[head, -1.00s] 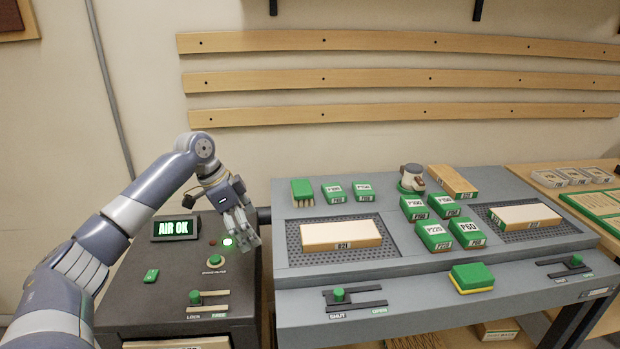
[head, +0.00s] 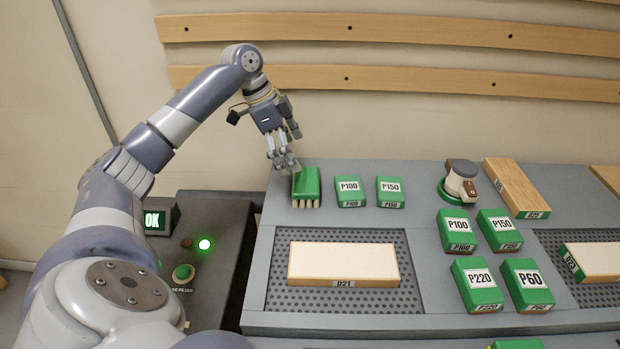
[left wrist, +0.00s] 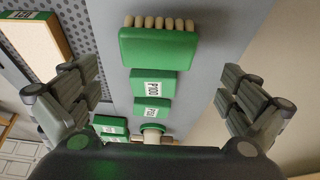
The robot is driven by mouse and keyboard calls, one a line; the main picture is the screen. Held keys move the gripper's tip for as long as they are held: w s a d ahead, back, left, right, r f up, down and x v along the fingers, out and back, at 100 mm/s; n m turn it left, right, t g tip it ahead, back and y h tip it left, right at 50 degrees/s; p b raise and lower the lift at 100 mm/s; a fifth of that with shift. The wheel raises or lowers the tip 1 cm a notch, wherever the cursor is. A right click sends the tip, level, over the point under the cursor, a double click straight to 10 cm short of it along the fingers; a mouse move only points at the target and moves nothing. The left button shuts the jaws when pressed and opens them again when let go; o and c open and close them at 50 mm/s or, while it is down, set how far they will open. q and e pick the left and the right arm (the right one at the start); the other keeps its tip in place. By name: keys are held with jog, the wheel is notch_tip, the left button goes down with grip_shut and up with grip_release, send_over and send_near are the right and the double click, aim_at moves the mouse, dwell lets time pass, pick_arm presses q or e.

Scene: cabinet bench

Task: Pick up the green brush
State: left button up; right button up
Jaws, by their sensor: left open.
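The green brush (head: 307,184) lies on the grey bench top near its back left corner. It has a green block body with a row of pale bristles along its front edge. In the left wrist view the brush (left wrist: 158,46) is at the top centre, between the fingers but beyond them. My left gripper (head: 285,165) is open and empty, above and just left of the brush. In the left wrist view its two sets of fingers (left wrist: 157,98) are spread wide. I do not see my right gripper.
Two green blocks marked P100 (head: 349,190) and P150 (head: 390,191) lie just right of the brush. A sander (head: 460,184) and several more green blocks lie further right. A wooden board (head: 343,263) rests on a perforated panel in front. The wall is close behind.

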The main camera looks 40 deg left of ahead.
aim_at(305, 179)
pick_arm(q)
jog(key=p+x, duration=0.1)
jog(key=x, duration=0.8)
jog(key=shift+s, duration=0.15)
jog(key=c, duration=0.9)
